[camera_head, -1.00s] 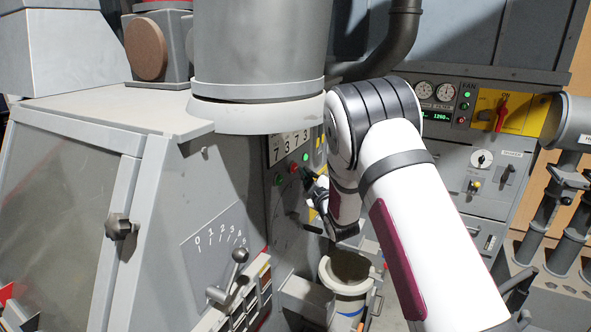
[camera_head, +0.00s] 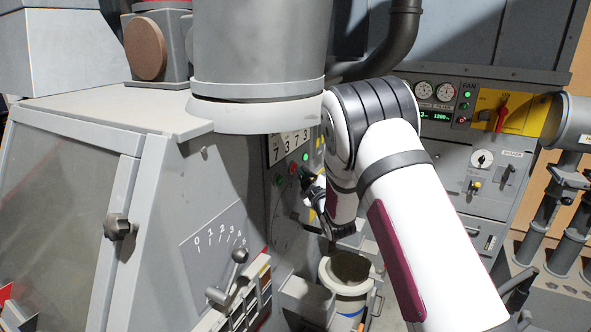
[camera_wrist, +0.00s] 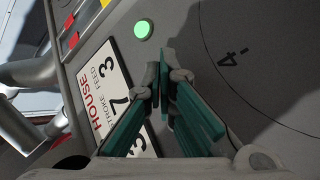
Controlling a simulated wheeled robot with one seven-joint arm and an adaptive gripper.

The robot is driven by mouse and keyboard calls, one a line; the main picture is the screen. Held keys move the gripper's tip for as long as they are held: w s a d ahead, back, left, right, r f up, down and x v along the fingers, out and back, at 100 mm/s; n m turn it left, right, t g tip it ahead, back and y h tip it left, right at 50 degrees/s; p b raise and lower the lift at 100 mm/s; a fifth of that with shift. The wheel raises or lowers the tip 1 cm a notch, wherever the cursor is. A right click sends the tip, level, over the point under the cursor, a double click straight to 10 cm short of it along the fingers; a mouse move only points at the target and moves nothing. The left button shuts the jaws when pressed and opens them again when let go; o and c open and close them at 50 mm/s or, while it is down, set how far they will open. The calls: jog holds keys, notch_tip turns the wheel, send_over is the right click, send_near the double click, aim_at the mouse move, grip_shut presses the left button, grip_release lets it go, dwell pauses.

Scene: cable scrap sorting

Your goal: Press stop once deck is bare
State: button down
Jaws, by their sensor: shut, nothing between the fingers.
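My gripper (camera_head: 306,178) is shut and empty, close in front of the machine's side panel, just right of and below a small red button (camera_head: 294,168). A lit green button (camera_head: 305,157) sits above the red one, and another green button (camera_head: 278,180) is at lower left. In the wrist view my gripper's teal fingers (camera_wrist: 161,72) are together, with a lit green button (camera_wrist: 143,29) beyond their tips. Which button is stop is not legible. The deck cannot be made out behind the machine housing and my arm.
A lever (camera_head: 238,257) stands by a numbered scale. An open grey bucket (camera_head: 348,290) is below my gripper. A large grey cylinder (camera_head: 260,60) hangs above. A control panel with a red switch (camera_head: 502,112) is at right.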

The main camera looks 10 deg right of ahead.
jog(key=shift+w+a, duration=0.1)
jog(key=shift+a, duration=0.1)
dwell(0.4)
jog(key=shift+d, duration=0.1)
jog(key=shift+s+d+p, duration=0.35)
jog(key=shift+s+d, duration=0.2)
jog(key=shift+d, duration=0.05)
jog(key=shift+d, duration=0.15)
jog(key=shift+s+d+p, duration=0.5)
jog(key=shift+s+d, duration=0.25)
jog(key=shift+d, duration=0.2)
jog(key=shift+s+d+p, duration=0.45)
jog(key=shift+s+d, duration=0.25)
jog(key=shift+d, duration=0.25)
